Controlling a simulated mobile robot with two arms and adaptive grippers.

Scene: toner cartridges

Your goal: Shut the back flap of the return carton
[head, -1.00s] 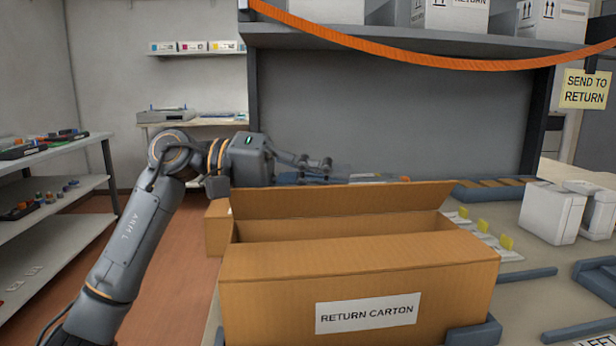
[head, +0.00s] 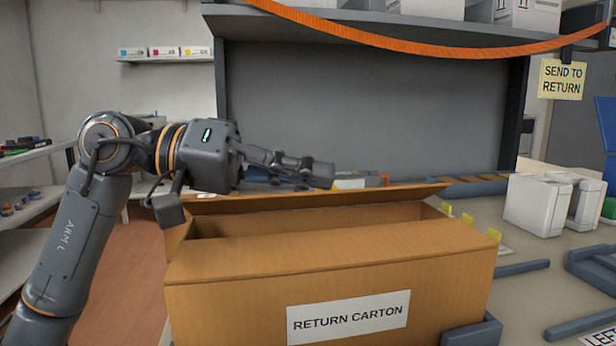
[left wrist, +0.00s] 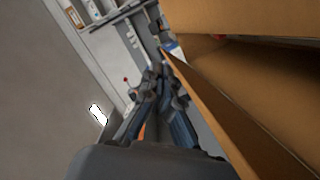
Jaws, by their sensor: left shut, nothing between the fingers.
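The brown return carton (head: 240,300) stands on the table in the head view, with its label facing me. Its front top panel (head: 330,247) lies folded over the near part of the opening. The back flap (head: 400,194) is raised along the far side and looks foreshortened, tilted toward the opening; a dark gap shows between it and the front panel. My left gripper (head: 322,173) is shut and empty, just behind and above the flap. In the left wrist view the shut fingers (left wrist: 156,82) are beside the flap (left wrist: 225,115); contact is unclear. My right gripper is out of view.
White cartridge boxes (head: 538,205) stand on the table at right, near dark guide rails (head: 520,268). A dark block (head: 472,334) touches the carton's front right corner. An orange cable (head: 420,46) hangs across the top, in front of the shelf.

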